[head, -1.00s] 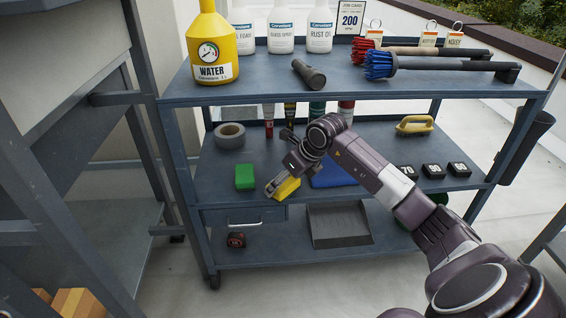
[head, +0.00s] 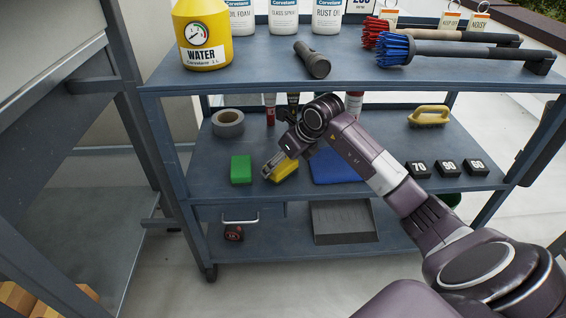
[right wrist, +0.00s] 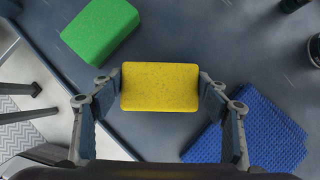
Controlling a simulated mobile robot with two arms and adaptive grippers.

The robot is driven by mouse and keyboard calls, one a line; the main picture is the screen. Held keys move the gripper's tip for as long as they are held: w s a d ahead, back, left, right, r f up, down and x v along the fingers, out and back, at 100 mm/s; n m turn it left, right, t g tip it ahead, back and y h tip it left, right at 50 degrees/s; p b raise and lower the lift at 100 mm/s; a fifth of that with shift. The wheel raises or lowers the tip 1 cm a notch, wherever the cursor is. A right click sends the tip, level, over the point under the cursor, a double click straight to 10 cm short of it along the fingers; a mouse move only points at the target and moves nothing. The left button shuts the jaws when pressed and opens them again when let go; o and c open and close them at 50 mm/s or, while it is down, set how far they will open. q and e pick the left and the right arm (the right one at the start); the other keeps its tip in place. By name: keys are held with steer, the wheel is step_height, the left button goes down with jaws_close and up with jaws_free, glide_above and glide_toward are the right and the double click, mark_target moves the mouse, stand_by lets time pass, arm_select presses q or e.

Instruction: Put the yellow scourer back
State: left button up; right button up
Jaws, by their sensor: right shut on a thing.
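The yellow scourer (head: 285,171) is at the middle shelf of the blue-grey cart, between a green scourer (head: 241,169) and a blue cloth (head: 335,167). In the right wrist view the yellow scourer (right wrist: 160,88) lies flat between the two fingers. My right gripper (head: 276,164) is shut on it, with one fingertip at each short end; its fingertips also show in the right wrist view (right wrist: 160,90). I cannot tell whether the scourer touches the shelf or hovers just above it. My left gripper is not in view.
Grey tape (head: 228,123) sits behind the green scourer. Black numbered blocks (head: 447,168) and a yellow-handled brush (head: 429,116) stand to the right. The top shelf (head: 250,68) overhangs the middle shelf (head: 212,175). A drawer handle (head: 240,222) is below.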

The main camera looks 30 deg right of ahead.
steer(key=shift+f, duration=0.2)
steer(key=o, duration=1.1)
steer(key=shift+o, duration=0.2)
steer(key=shift+r, duration=0.1)
